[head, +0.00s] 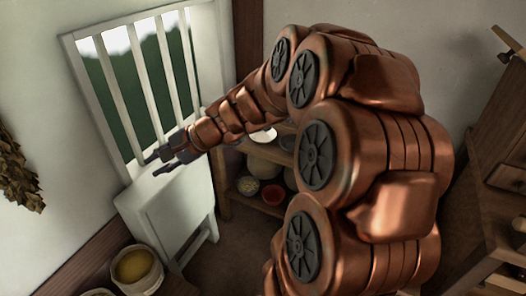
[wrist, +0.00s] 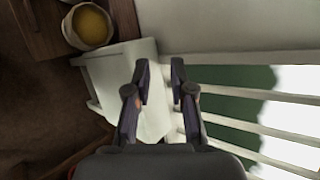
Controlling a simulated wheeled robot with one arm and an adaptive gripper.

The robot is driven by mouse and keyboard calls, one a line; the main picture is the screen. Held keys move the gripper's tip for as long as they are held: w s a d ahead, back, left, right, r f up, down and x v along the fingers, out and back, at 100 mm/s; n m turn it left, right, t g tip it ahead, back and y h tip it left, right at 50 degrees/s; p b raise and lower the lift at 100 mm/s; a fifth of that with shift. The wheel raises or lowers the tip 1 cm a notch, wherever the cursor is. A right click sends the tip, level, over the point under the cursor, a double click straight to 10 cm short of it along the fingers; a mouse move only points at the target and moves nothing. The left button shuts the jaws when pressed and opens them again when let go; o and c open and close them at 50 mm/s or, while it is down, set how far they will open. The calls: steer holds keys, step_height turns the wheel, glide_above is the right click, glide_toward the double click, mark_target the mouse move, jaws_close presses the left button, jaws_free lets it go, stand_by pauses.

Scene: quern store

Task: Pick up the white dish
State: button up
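A white dish (head: 263,135) shows in the head view on the upper part of the wooden shelf unit, behind my arm. My arm covers part of it, so its full shape is hidden. My gripper (head: 158,163) is well to the left of the dish, over the white cabinet by the barred window. In the wrist view, the two dark fingers of my gripper (wrist: 159,68) are apart with nothing between them. I cannot see the white dish in the wrist view.
The white cabinet (head: 165,220) stands under the barred window (head: 140,85). A pale pot with yellow contents (head: 134,268) is at lower left. The shelf unit (head: 262,206) holds a red bowl (head: 272,194) and a bowl of pale contents (head: 248,185). Wooden furniture (head: 480,210) stands at right.

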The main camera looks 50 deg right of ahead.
steer(key=w+d+f+m+t+h+b, duration=0.1)
steer(key=w+d+f+m+b, duration=0.15)
steer(key=d, duration=0.25)
steer(key=w+d+f+m+t+h+b, duration=0.1)
steer(key=d+f+m+t+b, duration=0.15)
steer(key=d, duration=0.25)
steer(key=m+t+h+b, duration=0.2)
steer(key=m+h+b, duration=0.65)
steer(key=m, duration=0.35)
glide_toward(253, 138)
steer(key=shift+w, duration=0.5)
steer(key=shift+f+b+x, duration=0.2)
steer(key=shift+b+x, duration=0.7)
steer(key=shift+x, duration=1.5)
steer(key=shift+r, duration=0.15)
jaws_close()
